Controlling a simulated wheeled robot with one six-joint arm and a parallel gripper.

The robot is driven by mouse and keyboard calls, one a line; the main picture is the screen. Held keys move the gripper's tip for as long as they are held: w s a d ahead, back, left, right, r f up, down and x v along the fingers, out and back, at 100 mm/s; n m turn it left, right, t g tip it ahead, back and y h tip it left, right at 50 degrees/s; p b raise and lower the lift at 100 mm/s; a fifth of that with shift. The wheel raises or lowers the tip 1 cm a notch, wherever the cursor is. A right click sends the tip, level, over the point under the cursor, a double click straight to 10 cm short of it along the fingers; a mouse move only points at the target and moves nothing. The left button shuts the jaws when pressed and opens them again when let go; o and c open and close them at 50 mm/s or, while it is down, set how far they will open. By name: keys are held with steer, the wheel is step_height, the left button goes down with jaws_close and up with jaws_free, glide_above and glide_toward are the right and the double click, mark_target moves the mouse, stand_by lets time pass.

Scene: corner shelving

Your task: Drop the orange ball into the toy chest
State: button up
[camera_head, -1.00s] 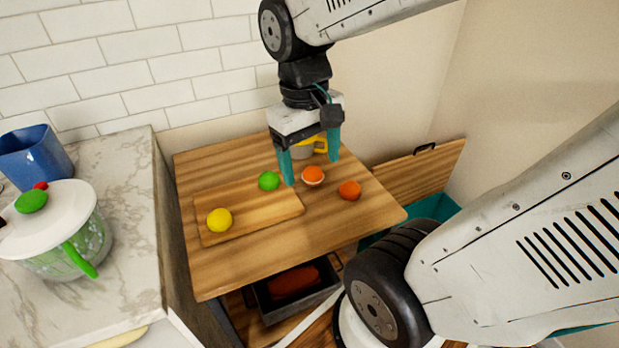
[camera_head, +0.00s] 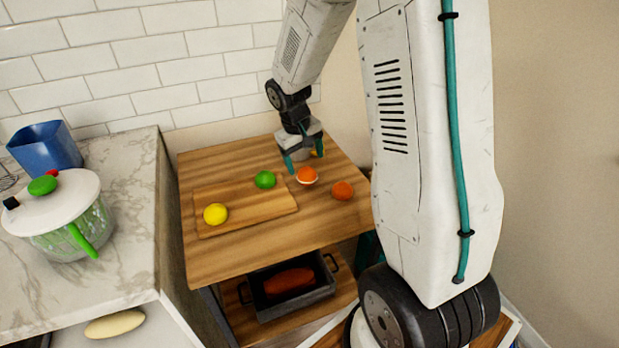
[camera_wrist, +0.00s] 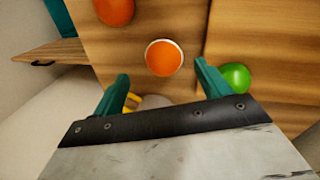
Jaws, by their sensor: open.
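Two orange round things are on the wooden table. One is an orange ball with a white band (camera_head: 306,175), the other a plain orange one (camera_head: 343,190) to its right. In the wrist view the banded ball (camera_wrist: 163,58) is centred between the fingertips and the plain one (camera_wrist: 114,10) is at the top. My gripper (camera_head: 305,157) is open and empty, just behind the banded ball. The teal toy chest (camera_wrist: 60,18) shows at the wrist view's upper left, beside its wooden lid (camera_wrist: 48,54). In the head view my arm hides most of it.
A cutting board (camera_head: 245,215) bears a yellow fruit (camera_head: 215,214) and a green one (camera_head: 265,179). A yellow-handled mug is partly hidden behind my gripper. A dark tray (camera_head: 325,285) is below.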

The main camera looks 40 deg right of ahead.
mark_target(306, 170)
steer(key=f, duration=0.6)
steer(key=shift+w+d, duration=0.2)
steer(key=shift+d, duration=0.15)
steer(key=c, duration=1.1)
steer(key=shift+r, duration=0.2)
steer(key=shift+r, duration=0.25)
step_height(306, 170, up, 3)
steer(key=shift+r, duration=0.1)
steer(key=s+a, duration=0.1)
steer(key=s, duration=0.4)
steer(key=s+a, duration=0.2)
steer(key=s, duration=0.3)
steer(key=s+a+r, duration=0.1)
steer(key=s, duration=0.4)
steer(key=shift+s+a, duration=0.1)
steer(key=shift+a, duration=0.35)
